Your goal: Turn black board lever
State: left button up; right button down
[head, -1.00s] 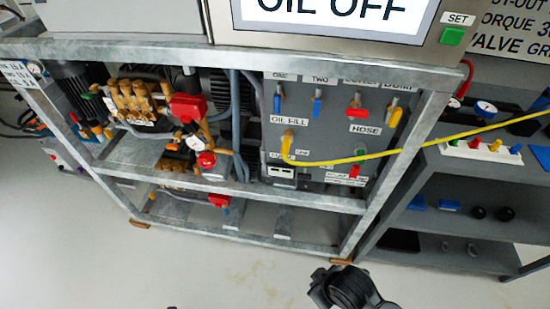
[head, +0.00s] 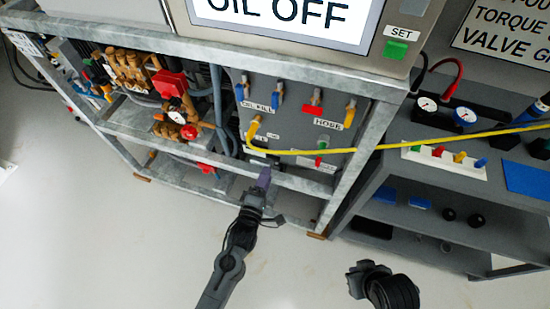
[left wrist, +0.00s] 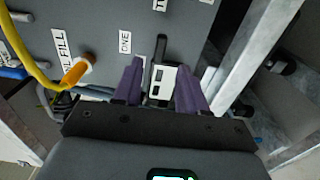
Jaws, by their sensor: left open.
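The grey control board (head: 290,107) carries several coloured levers and labels. In the left wrist view a black lever (left wrist: 160,46) stands out from a white plate (left wrist: 163,84) on the board (left wrist: 180,20). My left gripper (left wrist: 158,82) has its two purple fingers apart, one on each side of the lever and plate. I cannot tell whether they touch it. In the head view my left gripper (head: 263,180) is at the lower left of the board, by the frame rail, and the lever is hidden or too small to make out. Part of my right arm shows at lower right; its fingers are not clear.
A yellow hose (head: 410,143) runs from the OIL FILL fitting across the board to the right. A galvanised frame (head: 368,140) surrounds the board. A grey shelf (head: 380,215) with gauges and small parts stands at right. The floor in front is clear.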

aim_at(274, 157)
pick_arm(q)
jog(key=shift+b+x, duration=1.5)
jog(key=shift+x, duration=2.5)
jog(key=shift+d, duration=0.1)
grip_shut()
